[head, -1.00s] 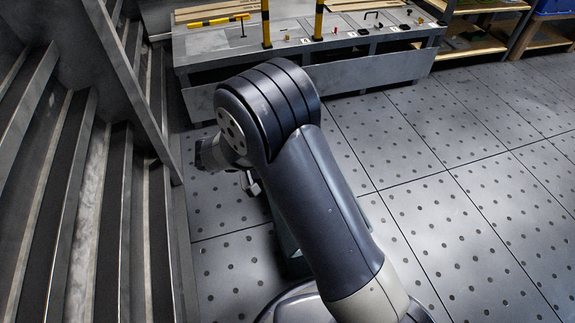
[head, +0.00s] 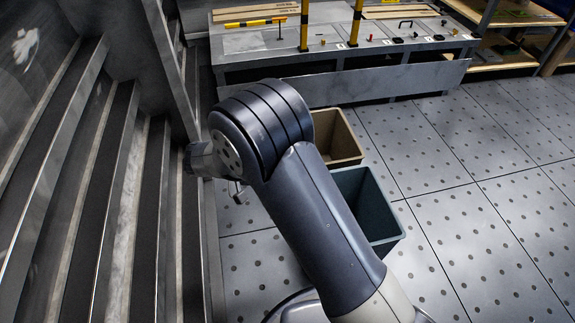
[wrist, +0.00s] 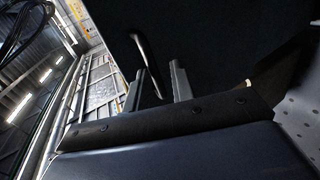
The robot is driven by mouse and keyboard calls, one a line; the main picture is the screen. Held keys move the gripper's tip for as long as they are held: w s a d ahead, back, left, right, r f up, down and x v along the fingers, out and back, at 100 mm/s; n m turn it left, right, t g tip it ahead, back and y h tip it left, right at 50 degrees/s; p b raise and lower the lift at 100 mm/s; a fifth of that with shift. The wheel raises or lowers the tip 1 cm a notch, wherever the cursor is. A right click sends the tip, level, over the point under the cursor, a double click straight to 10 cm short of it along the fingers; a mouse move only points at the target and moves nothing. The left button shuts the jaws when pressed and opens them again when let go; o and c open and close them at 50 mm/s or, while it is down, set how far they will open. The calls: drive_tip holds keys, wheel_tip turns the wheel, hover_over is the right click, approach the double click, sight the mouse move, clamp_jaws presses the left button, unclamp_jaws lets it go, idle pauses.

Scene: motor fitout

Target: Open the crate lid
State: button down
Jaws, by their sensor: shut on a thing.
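In the wrist view, a large dark panel (wrist: 225,45) fills the upper middle and looks like the crate lid. A slim curved dark handle (wrist: 146,52) stands out against it. The two fingers of my gripper (wrist: 158,72) are shut on this handle, with its lower end between them. The panel is too dark to show its hinge or how far it is tilted. In the head view, my arm covers most of my gripper, and I cannot make out the crate or its lid.
A teal bin (head: 390,240) and a brown bin (head: 347,158) stand on the floor right of my arm. A grey workbench (head: 390,78) stands at the back. Metal stairs (head: 105,200) rise close on the left. The tiled floor at right (head: 485,200) is clear.

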drive_tip(key=shift+s+d+f, duration=0.15)
drive_tip(key=shift+f, duration=0.8)
drive_tip(key=c, duration=1.5)
unclamp_jaws()
drive_tip(key=shift+f, duration=0.1)
drive_tip(key=shift+r, duration=0.2)
drive_tip(key=r+p, duration=0.1)
drive_tip(key=r, duration=0.4)
drive_tip(key=r+p, duration=0.2)
drive_tip(key=r, duration=0.3)
drive_tip(key=shift+w+r, duration=0.2)
drive_tip(key=shift+r, duration=0.05)
wheel_tip(320, 180, down, 6)
drive_tip(key=shift+f+b, duration=0.2)
drive_tip(key=shift+b, duration=0.55)
drive_tip(key=shift+r, duration=0.1)
